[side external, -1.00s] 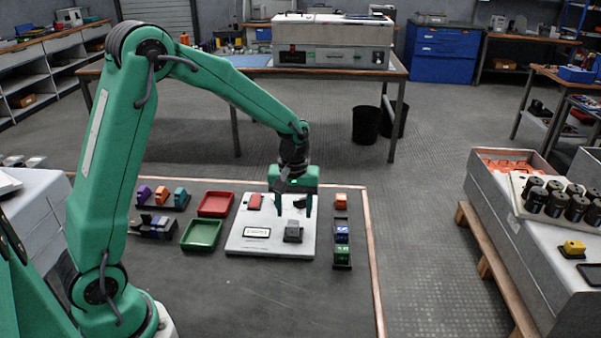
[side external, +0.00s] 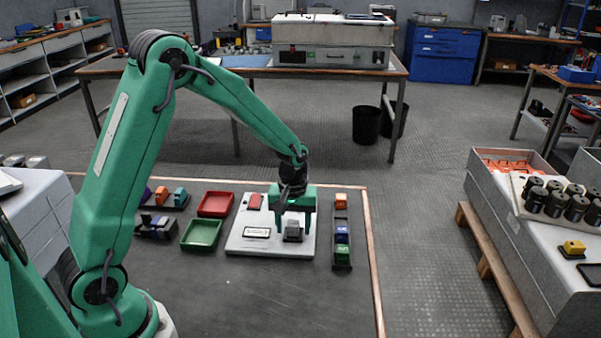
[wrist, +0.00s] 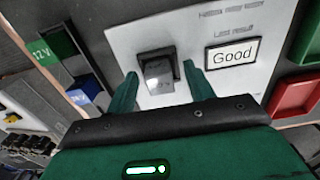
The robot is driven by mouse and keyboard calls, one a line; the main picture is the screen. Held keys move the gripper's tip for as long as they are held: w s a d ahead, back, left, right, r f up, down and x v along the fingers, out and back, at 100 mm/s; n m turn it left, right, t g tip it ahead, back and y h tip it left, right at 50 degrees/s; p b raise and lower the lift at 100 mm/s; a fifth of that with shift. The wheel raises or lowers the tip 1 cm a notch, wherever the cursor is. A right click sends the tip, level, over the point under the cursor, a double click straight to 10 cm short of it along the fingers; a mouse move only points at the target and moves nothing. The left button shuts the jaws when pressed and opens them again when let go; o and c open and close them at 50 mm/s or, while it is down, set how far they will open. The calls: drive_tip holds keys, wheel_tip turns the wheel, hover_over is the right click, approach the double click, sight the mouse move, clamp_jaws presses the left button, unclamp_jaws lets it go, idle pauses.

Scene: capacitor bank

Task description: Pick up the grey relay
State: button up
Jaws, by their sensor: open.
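The grey relay (side external: 293,228) sits on the right front part of the white test panel (side external: 240,244) in the side view. In the wrist view the grey relay (wrist: 159,75) stands in a dark socket on the panel. My gripper (side external: 294,228) is open, low over the panel, with its fingers around the relay. In the wrist view my gripper (wrist: 163,88) shows one finger on each side of the relay, with a visible gap at both sides. The fingertips' exact height against the relay is hard to tell.
A red block (side external: 254,201) stands at the panel's back left. A red tray (side external: 215,204) and a green tray (side external: 201,234) lie left of the panel. A rack with orange, blue and green blocks (side external: 342,231) stands at right. A "Good" display (wrist: 233,53) is beside the relay.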

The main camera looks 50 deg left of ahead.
sight(295, 226)
clamp_jaws()
idle(0.3)
drive_tip(key=shift+r, duration=0.8)
drive_tip(key=r, duration=0.1)
drive_tip(key=d+r, duration=0.1)
drive_tip(key=r, duration=0.1)
drive_tip(key=shift+s+r, duration=0.1)
drive_tip(key=shift+s, duration=0.1)
drive_tip(key=s+d+r, duration=0.5)
drive_tip(key=d+r, duration=0.1)
drive_tip(key=d, duration=0.3)
drive_tip(key=shift+d, duration=0.25)
drive_tip(key=shift+w+r, duration=0.1)
